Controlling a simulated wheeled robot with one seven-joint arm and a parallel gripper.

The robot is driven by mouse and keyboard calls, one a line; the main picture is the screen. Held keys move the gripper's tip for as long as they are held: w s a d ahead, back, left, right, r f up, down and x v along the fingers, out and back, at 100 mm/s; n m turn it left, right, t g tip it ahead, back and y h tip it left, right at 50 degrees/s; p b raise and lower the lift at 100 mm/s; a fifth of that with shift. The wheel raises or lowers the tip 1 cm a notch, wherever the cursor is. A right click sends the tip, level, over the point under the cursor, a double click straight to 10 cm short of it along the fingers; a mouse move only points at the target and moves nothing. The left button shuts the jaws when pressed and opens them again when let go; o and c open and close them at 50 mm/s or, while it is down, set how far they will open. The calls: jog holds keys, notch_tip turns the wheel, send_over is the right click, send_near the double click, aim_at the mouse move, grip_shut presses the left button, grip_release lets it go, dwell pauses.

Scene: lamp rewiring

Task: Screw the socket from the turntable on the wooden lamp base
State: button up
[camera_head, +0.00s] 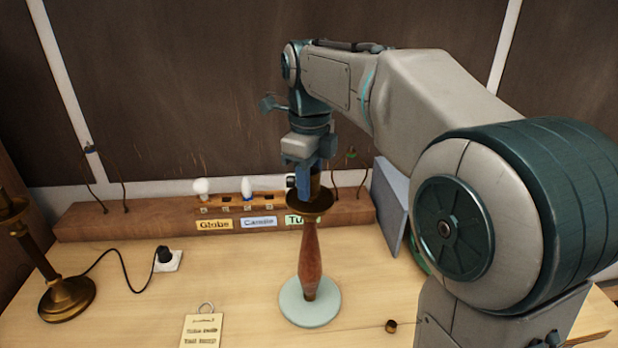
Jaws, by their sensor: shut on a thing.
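The wooden lamp base (309,252) stands upright, a reddish-brown turned stem with a brass cup (310,201) at its top. Its foot is on a pale green round disc (309,314), which looks like the turntable. My gripper (308,182) points down right above the cup. It is shut on the brass socket (316,184), which shows partly between and beside the fingers. The socket is in line with the stem, at the cup. Whether its thread is engaged is hidden.
A wooden rack (130,221) at the back holds bulbs above labels. A brass lamp (68,297) stands at left, with a cord and plug (164,254). A note card (201,330) lies in front. A small brass piece (391,326) lies at right. A grey panel (391,206) leans behind.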

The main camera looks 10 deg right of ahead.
jog(key=shift+f, duration=0.15)
dwell(0.5)
jog(key=shift+o, duration=0.4)
jog(key=o, duration=1.4)
notch_tip(320, 180, up, 6)
jog(key=p, duration=0.5)
jog(key=shift+f, duration=0.1)
jog(key=n, duration=0.3)
jog(key=shift+n+p, duration=0.3)
jog(key=shift+n, duration=0.1)
jog(key=n, duration=0.4)
jog(key=shift+f+n+p, duration=0.1)
jog(key=shift+n+p, duration=0.2)
